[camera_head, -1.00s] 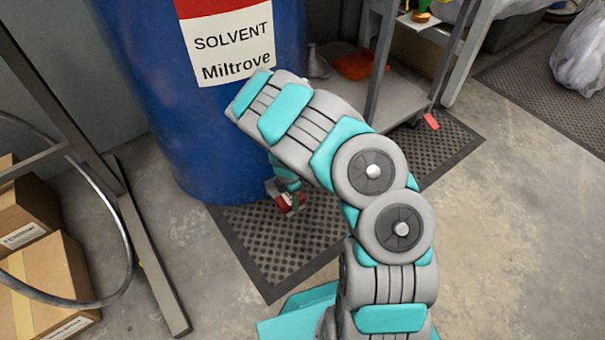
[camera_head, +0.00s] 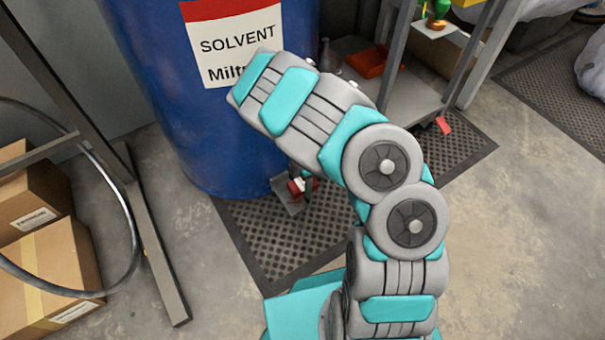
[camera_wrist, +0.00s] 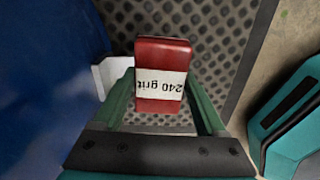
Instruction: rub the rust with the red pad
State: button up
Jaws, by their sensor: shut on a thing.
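The red pad (camera_wrist: 162,53) is a small block with a white band that reads "240 grit". My gripper (camera_wrist: 163,88) is shut on it, with a green finger on each side. In the head view the red pad (camera_head: 296,187) shows small and partly hidden, low in front of the blue drum and above the dark perforated mat. My arm hides most of my gripper there. A pale grey piece (camera_wrist: 108,73) shows just left of the pad; I cannot tell what it is. I cannot make out any rust in either view.
The blue solvent drum (camera_head: 165,110) stands close to the pad. The perforated mat (camera_head: 265,240) lies below. A metal shelf frame (camera_head: 397,60) with an orange tray (camera_head: 372,62) is behind. Cardboard boxes (camera_head: 58,275) and a hose loop (camera_head: 132,220) are at left. Floor at right is clear.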

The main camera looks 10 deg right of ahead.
jog(key=shift+r+p, duration=0.6)
jog(key=shift+r, duration=0.7)
